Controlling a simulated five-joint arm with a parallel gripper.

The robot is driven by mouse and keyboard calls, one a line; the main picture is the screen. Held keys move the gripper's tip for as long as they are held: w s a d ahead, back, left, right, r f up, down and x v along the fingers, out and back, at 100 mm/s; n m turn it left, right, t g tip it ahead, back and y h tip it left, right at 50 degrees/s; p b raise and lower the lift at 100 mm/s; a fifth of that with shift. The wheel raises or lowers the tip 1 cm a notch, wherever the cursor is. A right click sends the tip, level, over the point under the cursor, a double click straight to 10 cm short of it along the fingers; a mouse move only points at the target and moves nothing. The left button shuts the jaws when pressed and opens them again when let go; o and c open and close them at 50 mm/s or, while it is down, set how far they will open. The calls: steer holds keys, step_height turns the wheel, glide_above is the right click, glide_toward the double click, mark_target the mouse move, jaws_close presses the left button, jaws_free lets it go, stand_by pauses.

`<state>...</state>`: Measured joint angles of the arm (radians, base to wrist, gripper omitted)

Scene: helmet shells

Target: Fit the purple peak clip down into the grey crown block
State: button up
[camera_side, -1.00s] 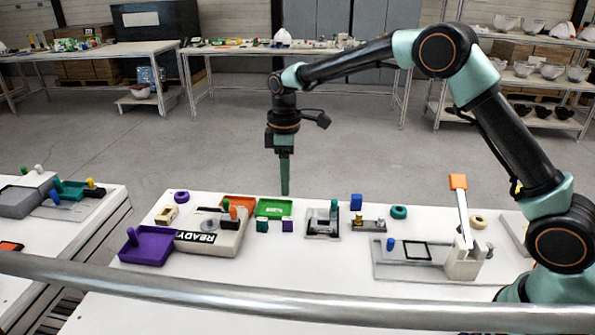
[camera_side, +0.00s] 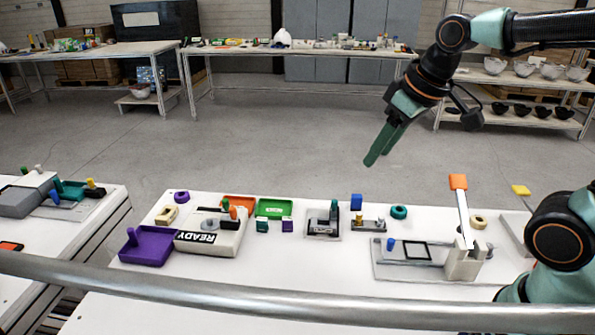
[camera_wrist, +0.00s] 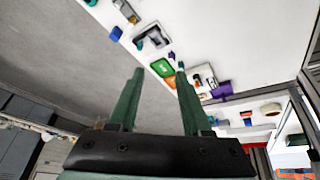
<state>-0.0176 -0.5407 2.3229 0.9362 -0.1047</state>
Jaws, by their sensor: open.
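In the wrist view the purple piece (camera_wrist: 222,90) and the grey block (camera_wrist: 203,78) lie right of my fingers. A small purple block (camera_side: 287,226) stands farther right in the side view. My gripper (camera_side: 378,157) is open and empty, high above and behind the table; both fingers show apart in the wrist view (camera_wrist: 160,72).
Green (camera_side: 274,208) and orange (camera_side: 238,204) trays lie behind the grey block. A lever fixture (camera_side: 462,262) with an orange-topped handle stands at right. A metal rail (camera_side: 300,305) crosses the front. Bare table shows between the fixtures.

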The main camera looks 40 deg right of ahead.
steer(key=shift+s+d+f+m+t, duration=0.15)
steer(key=shift+s+f+m, duration=0.1)
steer(key=shift+s, duration=0.4)
steer(key=shift+s+d+f+m+t, duration=0.15)
steer(key=shift+s+m, duration=0.1)
steer(key=shift+s, duration=0.35)
steer(key=shift+s+f, duration=0.25)
steer(key=shift+s, duration=0.1)
steer(key=shift+c, duration=1.1)
steer(key=m+g, duration=0.5)
steer(key=m, duration=2.1)
glide_above(287, 218)
step_height(287, 218, down, 13)
step_height(287, 218, down, 12)
steer(key=shift+r, duration=0.2)
jaws_close()
